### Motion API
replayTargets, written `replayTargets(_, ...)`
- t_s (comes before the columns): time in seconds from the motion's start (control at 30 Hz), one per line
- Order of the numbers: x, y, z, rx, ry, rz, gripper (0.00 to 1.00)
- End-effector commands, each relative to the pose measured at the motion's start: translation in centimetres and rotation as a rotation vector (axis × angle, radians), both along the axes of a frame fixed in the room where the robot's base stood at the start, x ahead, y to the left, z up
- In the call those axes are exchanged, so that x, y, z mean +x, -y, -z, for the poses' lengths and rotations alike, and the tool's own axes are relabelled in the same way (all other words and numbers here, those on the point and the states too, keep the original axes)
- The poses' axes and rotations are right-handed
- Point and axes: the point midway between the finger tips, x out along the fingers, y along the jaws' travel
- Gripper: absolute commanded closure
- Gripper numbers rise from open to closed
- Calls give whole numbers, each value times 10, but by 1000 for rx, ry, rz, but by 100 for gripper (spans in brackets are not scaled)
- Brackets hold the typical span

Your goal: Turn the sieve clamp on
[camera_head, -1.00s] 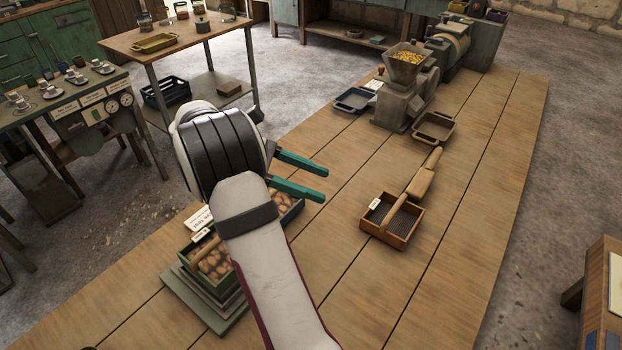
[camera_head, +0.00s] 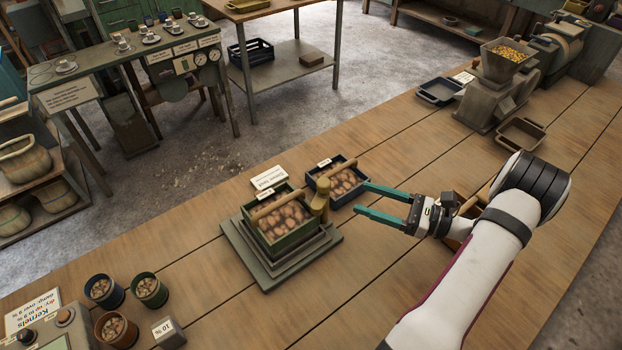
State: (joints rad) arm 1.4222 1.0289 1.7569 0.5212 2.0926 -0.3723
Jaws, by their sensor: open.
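A green box (camera_head: 274,236) filled with brown pieces sits on a stepped grey-green base (camera_head: 300,263) on the bench. A brass-coloured upright part (camera_head: 320,201), perhaps the sieve clamp, stands at the box's right corner. A wooden bar (camera_head: 277,206) lies across the top of the box. I cannot tell from this view whether the clamp is on or off. My gripper (camera_head: 362,199) is open and empty, its two teal fingers pointing left toward the brass part. The fingertips appear a little to the right of it, with a visible gap.
A blue box (camera_head: 346,192) of similar pieces stands close behind the brass part, near my upper finger. Several small pots (camera_head: 104,291) and a 10 % block (camera_head: 168,332) are at the front left. A hopper machine (camera_head: 500,85) stands at the back right. The bench left of my arm is clear.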

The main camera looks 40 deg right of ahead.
Motion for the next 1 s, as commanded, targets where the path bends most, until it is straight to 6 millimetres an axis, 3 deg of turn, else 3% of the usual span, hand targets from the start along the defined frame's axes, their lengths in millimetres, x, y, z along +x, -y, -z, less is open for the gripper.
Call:
replayTargets(0.3,78,-46,0,-4,0,-10,32)
replayTargets(0.5,110,-63,-1,-4,1,-8,32)
replayTargets(0.9,121,-69,-1,-5,1,-6,32)
replayTargets(1.0,121,-69,-1,-5,1,-6,48)
